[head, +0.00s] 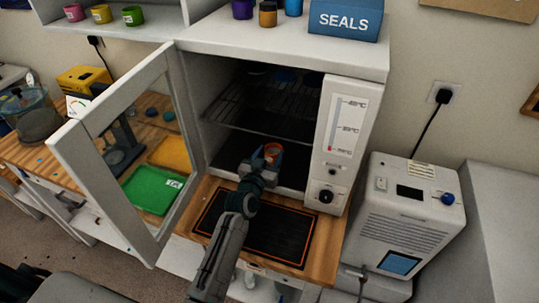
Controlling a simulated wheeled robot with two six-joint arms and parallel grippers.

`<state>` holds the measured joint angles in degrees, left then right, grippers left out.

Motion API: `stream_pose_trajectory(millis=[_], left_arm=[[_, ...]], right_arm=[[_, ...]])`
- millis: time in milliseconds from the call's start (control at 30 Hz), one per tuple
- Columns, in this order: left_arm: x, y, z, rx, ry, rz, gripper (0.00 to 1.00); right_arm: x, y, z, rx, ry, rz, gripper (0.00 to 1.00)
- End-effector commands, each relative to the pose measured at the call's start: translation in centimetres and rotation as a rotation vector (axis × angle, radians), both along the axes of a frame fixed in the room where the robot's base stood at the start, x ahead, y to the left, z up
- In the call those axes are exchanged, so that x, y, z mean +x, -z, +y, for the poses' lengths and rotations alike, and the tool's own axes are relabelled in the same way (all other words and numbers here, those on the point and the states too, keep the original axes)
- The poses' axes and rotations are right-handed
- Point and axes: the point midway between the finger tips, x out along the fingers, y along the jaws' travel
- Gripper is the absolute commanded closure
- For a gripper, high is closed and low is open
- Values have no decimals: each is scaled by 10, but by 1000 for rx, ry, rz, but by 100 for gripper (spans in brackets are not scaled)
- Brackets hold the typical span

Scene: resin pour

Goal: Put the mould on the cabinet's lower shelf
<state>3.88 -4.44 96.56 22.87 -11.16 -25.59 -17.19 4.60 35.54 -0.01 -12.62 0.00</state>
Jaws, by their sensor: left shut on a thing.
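The mould (273,152), a small grey-blue piece with orange in it, is at the front of the open cabinet (300,50), low down. My left gripper (262,164) reaches in from below and is shut on the mould. The lower shelf (228,160) is the dark floor of the cabinet, below a wire rack (275,108). I cannot tell whether the mould touches this shelf. The gripper partly hides the mould. My right gripper is not in view.
The cabinet's glass door (75,170) stands open to the left. A dark mat with an orange border (275,235) lies in front of the cabinet. A white machine (400,220) stands at the right. A blue SEALS box (345,20) is on top of the cabinet.

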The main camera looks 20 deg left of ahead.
Motion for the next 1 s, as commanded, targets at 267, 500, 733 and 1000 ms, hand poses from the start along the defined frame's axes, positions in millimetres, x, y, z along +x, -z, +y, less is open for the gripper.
stream_pose_trajectory(millis=[267, 500, 733, 1000], left_arm=[[0, 7, 0, 0, 0, -1, 76], [0, 6, 0, 0, 0, 0, 27], [0, 5, 0, 0, 0, 0, 27], [-13, -1, 1, 0, 0, 3, 27]], right_arm=[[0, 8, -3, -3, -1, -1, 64], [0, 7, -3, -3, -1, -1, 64], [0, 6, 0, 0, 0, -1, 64], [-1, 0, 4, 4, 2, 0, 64]])
